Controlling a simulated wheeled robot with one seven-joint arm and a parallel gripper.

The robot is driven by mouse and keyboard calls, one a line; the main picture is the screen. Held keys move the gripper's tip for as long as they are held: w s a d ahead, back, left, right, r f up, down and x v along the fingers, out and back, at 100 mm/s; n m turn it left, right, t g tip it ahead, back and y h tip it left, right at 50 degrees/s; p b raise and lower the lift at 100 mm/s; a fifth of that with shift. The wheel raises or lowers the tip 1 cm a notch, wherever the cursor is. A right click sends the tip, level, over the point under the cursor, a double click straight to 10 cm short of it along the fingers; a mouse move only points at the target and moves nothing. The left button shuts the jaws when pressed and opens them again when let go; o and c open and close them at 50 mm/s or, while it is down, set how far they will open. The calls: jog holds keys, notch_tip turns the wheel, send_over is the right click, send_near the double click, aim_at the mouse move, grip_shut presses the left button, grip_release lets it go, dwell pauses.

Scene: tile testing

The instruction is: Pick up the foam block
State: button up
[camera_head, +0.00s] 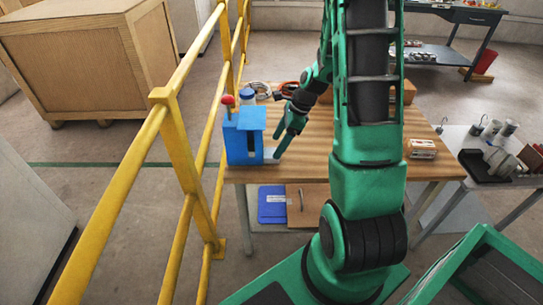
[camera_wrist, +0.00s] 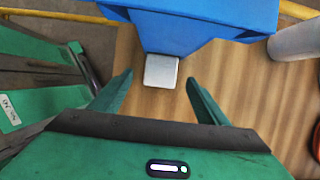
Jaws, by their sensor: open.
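A small pale grey-white block with rounded corners (camera_wrist: 161,71) lies on the wooden table against the blue box, in the wrist view; I take it to be the foam block. In the head view it is a pale patch (camera_head: 269,156) at the foot of the blue box (camera_head: 236,148), partly hidden by my finger. The blue box also fills the top of the wrist view (camera_wrist: 205,20). My gripper (camera_head: 277,146) is open and empty. In the wrist view its fingertips (camera_wrist: 159,77) stand either side of the block's near end, with gaps at both sides.
A yellow railing (camera_head: 175,150) runs close along the table's left side. A red ball knob (camera_head: 228,100) and a blue-lidded jar (camera_head: 247,96) are near the blue box. A grey cylinder (camera_wrist: 298,40) is at right in the wrist view.

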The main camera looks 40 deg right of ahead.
aim_at(272, 153)
jog(key=shift+x, duration=2.4)
jog(key=c, duration=1.1)
jog(key=shift+s+d+r, duration=0.1)
jog(key=shift+d+r, duration=0.1)
jog(key=shift+r, duration=0.25)
notch_tip(272, 153, up, 6)
jog(key=shift+f, duration=0.1)
jog(key=s+d, duration=0.3)
jog(key=d, duration=0.2)
jog(key=s+d, duration=0.4)
jog(key=d, duration=0.2)
jog(key=s+d, duration=0.4)
jog(key=d, duration=0.1)
jog(key=shift+d, duration=0.15)
